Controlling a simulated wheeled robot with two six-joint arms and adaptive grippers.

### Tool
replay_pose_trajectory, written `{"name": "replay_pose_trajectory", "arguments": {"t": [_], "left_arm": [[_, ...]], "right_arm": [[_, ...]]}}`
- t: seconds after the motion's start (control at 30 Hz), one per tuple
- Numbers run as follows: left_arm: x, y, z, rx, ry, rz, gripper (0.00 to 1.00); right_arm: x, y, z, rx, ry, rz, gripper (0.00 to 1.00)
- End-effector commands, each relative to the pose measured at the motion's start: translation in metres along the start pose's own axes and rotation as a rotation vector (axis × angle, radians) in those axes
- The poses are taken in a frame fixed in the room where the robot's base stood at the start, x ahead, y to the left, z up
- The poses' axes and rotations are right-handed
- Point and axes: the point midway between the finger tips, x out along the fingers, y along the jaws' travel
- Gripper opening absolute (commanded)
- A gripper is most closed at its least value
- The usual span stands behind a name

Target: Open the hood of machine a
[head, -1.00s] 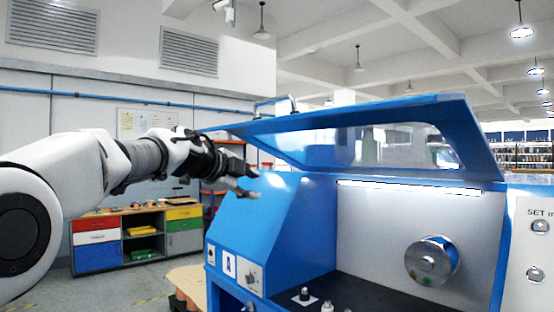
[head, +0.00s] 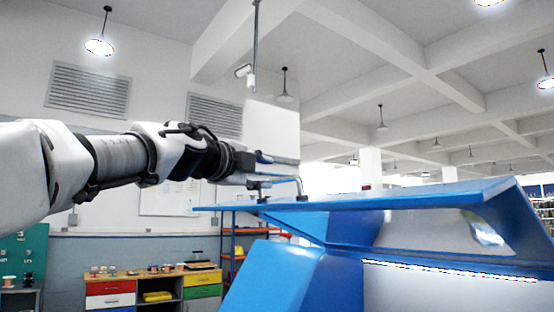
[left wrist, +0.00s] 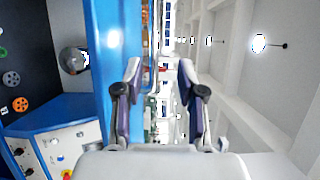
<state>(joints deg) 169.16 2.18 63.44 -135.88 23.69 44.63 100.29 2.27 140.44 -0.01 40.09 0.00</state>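Machine a's blue hood (head: 400,200) is raised, with its clear window below the top panel and the machine's inside showing beneath. A bar handle (head: 300,185) stands on the hood's left part. My left gripper (head: 280,171) is level at the handle, just above the hood; I cannot tell whether they touch. In the left wrist view its two fingers (left wrist: 158,75) are spread apart with nothing seen between them. The blue hood edge (left wrist: 101,60) runs along their left side. My right gripper is in neither view.
The machine's blue side wall (head: 275,280) is below the hood. In the left wrist view a round metal chuck (left wrist: 74,60) and a control panel (left wrist: 62,148) lie at left. A drawer cabinet (head: 150,288) stands behind at the left. Open air surrounds my arm above the hood.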

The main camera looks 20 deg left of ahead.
Motion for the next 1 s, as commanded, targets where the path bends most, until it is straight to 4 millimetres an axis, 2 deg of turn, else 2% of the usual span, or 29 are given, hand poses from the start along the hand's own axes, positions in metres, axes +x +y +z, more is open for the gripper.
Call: {"name": "replay_pose_trajectory", "arguments": {"t": [0.03,0.23,0.3,0.4,0.7,0.77,0.8,0.83,1.0], "left_arm": [[0.004,-0.009,0.001,-0.004,-0.007,0.01,0.39],[0.03,-0.006,0.002,-0.005,-0.008,0.01,0.39],[0.042,0.002,0.002,-0.002,-0.009,0.009,0.39],[0.052,0.003,0.002,-0.001,-0.009,0.007,0.39],[0.056,0.004,0.002,-0.001,-0.008,0.006,0.39],[0.056,0.004,0.002,-0.001,-0.008,0.006,0.18],[0.056,0.004,0.002,-0.001,-0.008,0.006,0.04],[0.056,0.004,0.002,-0.001,-0.008,0.006,0.0],[0.056,0.004,0.002,-0.002,-0.008,0.006,0.0]], "right_arm": [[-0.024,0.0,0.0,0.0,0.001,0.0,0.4],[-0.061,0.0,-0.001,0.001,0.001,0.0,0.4],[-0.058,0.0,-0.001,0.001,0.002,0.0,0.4],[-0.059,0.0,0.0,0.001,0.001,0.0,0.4],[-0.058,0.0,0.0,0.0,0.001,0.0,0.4],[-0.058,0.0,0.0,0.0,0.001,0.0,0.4],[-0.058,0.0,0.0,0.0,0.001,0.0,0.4],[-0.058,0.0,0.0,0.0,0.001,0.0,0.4],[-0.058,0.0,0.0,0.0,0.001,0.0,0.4]]}}
